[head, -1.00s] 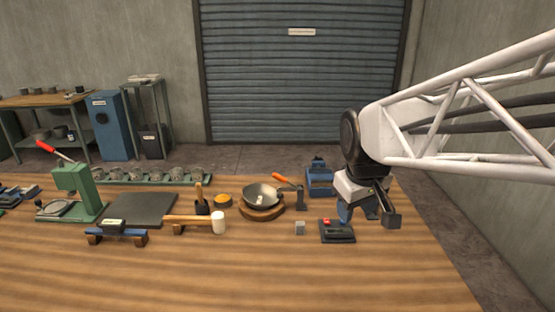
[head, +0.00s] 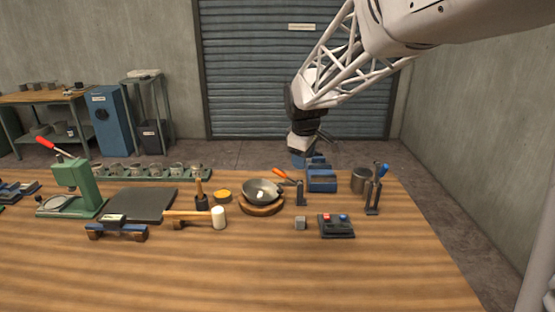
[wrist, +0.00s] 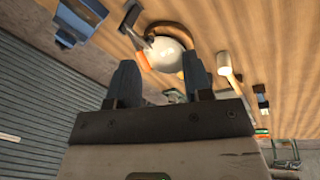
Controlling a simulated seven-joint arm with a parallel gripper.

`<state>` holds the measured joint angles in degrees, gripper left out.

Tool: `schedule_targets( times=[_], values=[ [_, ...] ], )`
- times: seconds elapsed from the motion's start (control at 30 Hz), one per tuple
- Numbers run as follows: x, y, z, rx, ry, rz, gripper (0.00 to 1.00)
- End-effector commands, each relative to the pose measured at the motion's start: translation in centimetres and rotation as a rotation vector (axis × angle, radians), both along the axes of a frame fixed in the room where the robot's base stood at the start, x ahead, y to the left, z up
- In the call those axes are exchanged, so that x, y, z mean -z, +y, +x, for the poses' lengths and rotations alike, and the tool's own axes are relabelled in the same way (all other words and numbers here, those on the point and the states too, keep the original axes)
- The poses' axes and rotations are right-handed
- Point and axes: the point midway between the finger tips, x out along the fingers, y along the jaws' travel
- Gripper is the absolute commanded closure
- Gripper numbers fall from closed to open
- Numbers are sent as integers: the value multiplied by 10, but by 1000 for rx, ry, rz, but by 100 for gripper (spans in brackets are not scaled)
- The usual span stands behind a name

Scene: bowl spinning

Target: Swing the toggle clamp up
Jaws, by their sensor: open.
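The toggle clamp (head: 300,194) is a dark upright post with an orange handle (head: 281,173) that slants over the right side of the bowl. The grey metal bowl (head: 262,187) sits on a round wooden base (head: 261,208). In the wrist view the clamp's dark post (wrist: 132,16) and orange handle (wrist: 157,57) show near the pale bowl (wrist: 168,58). My gripper (head: 303,160) is near the back edge of the bench, behind and above the clamp, apart from it. Its two blue fingers (wrist: 160,72) are spread and empty.
A blue block (head: 321,181), a metal cup (head: 361,180) and a dark stand (head: 373,197) are right of the clamp. A mallet (head: 195,216) is left. The front bench is clear.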

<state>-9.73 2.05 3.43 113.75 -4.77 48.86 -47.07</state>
Motion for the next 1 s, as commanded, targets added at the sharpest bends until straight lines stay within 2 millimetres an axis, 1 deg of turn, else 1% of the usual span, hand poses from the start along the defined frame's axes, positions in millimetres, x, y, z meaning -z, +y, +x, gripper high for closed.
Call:
schedule_targets(
  times=[0.03, 0.2, 0.4, 0.5, 0.6, 0.7, 1.0],
  values=[
    [5, 6, 13, -30, 2, -7, 54],
    [21, 26, 52, -136, 6, -32, 54],
    [42, 50, 94, -257, 10, -61, 54],
    [51, 60, 111, -306, 12, -71, 54],
    [58, 68, 122, -343, 13, -80, 54],
    [62, 72, 130, -365, 12, -84, 54],
    [64, 74, 133, -377, 13, -88, 54]
  ],
)
